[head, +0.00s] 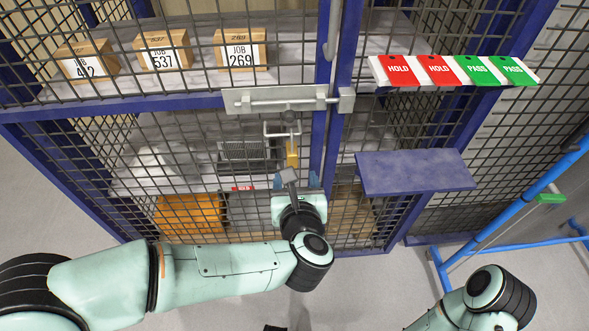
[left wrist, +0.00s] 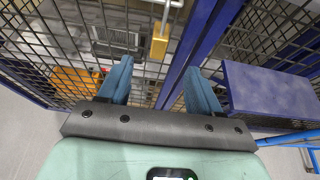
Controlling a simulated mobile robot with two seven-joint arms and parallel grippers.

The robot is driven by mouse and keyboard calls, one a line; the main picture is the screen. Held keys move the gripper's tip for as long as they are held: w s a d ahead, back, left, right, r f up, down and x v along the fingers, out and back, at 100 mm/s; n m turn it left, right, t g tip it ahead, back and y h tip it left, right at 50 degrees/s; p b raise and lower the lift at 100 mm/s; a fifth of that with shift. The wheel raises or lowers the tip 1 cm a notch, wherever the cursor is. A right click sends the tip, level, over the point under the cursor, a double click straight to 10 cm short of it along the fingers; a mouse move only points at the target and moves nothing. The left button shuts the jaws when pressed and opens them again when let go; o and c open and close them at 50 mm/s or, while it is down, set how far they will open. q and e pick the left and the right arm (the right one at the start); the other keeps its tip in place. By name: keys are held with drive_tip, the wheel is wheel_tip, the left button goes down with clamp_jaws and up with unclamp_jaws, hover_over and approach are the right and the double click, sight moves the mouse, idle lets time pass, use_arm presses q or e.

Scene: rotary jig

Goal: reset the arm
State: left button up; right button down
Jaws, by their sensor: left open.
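My left gripper (head: 298,181) is in front of the wire cage door, just below a brass padlock (head: 292,153). Its two blue fingers are spread and empty, and they also show in the left wrist view (left wrist: 158,75). The padlock hangs below the bolt plate (head: 275,98) at the door's edge. In the left wrist view the padlock (left wrist: 160,42) is beyond the fingertips and apart from them. My left arm reaches in from the left. Part of my right arm shows at bottom right, but its gripper is out of view.
A blue shelf (head: 415,171) juts out right of the door. Labelled job boxes (head: 240,50) and an orange bin (head: 188,213) are behind the mesh. A blue tubular frame (head: 520,205) stands at right.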

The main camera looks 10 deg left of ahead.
use_arm(q)
wheel_tip(320, 180, down, 14)
drive_tip(key=w+a+m+g+h+p, duration=0.25)
drive_tip(key=m+p, duration=0.25)
drive_tip(key=m, duration=0.8)
drive_tip(key=s+a+f+m+g+h+p, duration=0.1)
drive_tip(key=s+f+m+g+h+p, duration=0.3)
drive_tip(key=f+m, duration=0.6)
drive_tip(key=s+f+m+g+p, duration=0.1)
drive_tip(key=s+f+m+g, duration=0.2)
drive_tip(key=s+f+m, duration=0.3)
drive_tip(key=s+f+m+g+p, duration=0.2)
drive_tip(key=s+f+m+g, duration=0.2)
drive_tip(key=s, duration=1.3)
wheel_tip(320, 180, down, 2)
drive_tip(key=shift+a+f+m+h, duration=0.2)
drive_tip(key=shift+a+m+h, duration=0.2)
drive_tip(key=shift+m, duration=0.7)
drive_tip(key=shift+g, duration=0.25)
